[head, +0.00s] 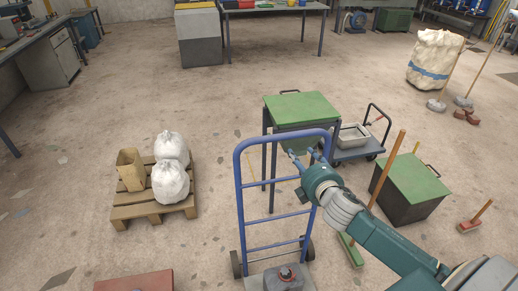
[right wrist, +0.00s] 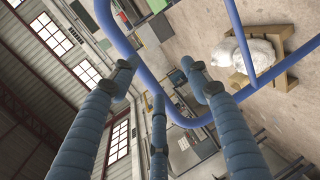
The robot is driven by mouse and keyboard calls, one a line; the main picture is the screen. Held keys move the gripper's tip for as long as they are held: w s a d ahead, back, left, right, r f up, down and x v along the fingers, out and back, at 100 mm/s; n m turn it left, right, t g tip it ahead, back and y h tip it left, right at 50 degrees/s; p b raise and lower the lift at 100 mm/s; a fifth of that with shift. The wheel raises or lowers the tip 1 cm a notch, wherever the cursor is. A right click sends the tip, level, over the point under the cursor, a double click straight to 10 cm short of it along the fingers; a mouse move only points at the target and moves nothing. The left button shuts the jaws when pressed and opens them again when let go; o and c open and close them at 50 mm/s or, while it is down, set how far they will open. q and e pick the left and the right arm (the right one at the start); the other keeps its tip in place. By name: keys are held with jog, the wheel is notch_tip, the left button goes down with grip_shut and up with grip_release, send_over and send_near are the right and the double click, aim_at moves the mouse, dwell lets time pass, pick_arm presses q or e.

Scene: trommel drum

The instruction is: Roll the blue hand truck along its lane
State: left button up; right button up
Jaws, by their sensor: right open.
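The blue hand truck (head: 239,190) stands upright in the lower middle of the head view, with dark wheels at its base. A grey block with a red top (head: 287,279) sits at its foot. My right gripper (head: 301,156) is by the upper right part of the frame. Its fingers are spread apart. In the right wrist view, the open fingers (right wrist: 160,82) point toward the truck's curved blue tube (right wrist: 240,45), and nothing is gripped between them. Whether a finger touches the tube I cannot tell. My left gripper is not in view. No lane marking shows clearly.
A green-topped stand (head: 300,107) and a grey cart (head: 357,138) are behind the truck. A pallet (head: 133,211) with white sacks is left. A green-lidded bin (head: 411,184) and brooms are right. A red box (head: 135,282) lies front left. Floor between pallet and truck is mostly clear.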

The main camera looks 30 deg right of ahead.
aim_at(285, 136)
jog(key=shift+n+t, duration=0.5)
jog(key=shift+t, duration=0.1)
jog(key=w+r, duration=0.2)
jog(key=w, duration=0.1)
jog(key=w+a+r+p, duration=0.1)
jog(key=w, duration=0.1)
jog(key=shift+w+r, duration=0.2)
jog(key=shift+w, duration=0.05)
jog(key=x, duration=0.4)
jog(key=shift+a+p, duration=0.2)
jog(key=shift+p, duration=0.1)
jog(key=shift+x, duration=0.85)
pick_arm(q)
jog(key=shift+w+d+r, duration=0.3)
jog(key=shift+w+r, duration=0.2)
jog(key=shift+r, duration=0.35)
pick_arm(e)
jog(key=shift+f, duration=0.1)
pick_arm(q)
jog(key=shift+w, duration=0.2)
pick_arm(e)
grip_shut()
